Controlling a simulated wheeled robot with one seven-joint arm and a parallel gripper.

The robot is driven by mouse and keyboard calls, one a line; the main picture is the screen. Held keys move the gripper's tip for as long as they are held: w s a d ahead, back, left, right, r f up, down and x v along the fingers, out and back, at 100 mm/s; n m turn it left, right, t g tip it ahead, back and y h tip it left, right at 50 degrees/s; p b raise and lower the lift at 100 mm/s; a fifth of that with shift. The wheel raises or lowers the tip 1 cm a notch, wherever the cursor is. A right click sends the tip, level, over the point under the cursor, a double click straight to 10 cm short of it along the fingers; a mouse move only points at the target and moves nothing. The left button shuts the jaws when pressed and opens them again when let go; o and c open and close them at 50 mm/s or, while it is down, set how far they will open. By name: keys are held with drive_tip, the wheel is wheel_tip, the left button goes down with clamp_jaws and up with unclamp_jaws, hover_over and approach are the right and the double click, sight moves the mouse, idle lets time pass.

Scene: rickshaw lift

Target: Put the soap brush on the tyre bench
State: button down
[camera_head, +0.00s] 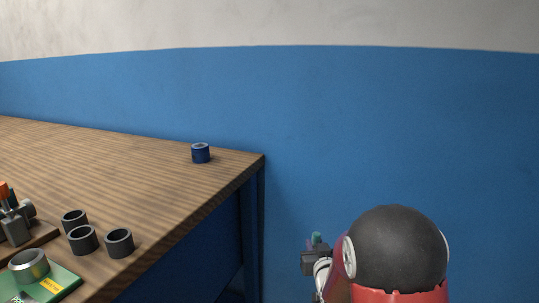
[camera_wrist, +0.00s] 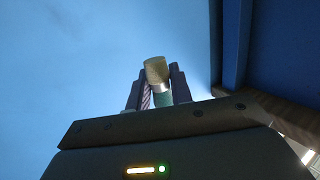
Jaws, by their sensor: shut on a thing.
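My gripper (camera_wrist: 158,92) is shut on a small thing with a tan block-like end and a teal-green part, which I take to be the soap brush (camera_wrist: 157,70). Its tan end sticks out past the fingertips in the wrist view. In the head view my gripper (camera_head: 316,252) is low, to the right of the wooden bench (camera_head: 130,165) and apart from it, with a bit of teal showing at its top. I cannot tell from the frames whether this wooden-topped bench is the tyre bench.
On the bench, a blue ring-shaped piece (camera_head: 201,153) stands near the far right corner. The bench middle is clear. A blue wall (camera_head: 400,130) stands behind.

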drive_tip(key=shift+m+h, duration=0.5)
drive_tip(key=shift+h, duration=0.2)
drive_tip(key=f, duration=0.1)
drive_tip(key=d+f, duration=0.2)
drive_tip(key=shift+w+d+f, duration=0.1)
drive_tip(key=shift+w+f, duration=0.2)
drive_tip(key=shift+w, duration=0.05)
drive_tip(key=shift+d+r, duration=0.15)
drive_tip(key=shift+r, duration=0.15)
drive_tip(key=shift+f, duration=0.1)
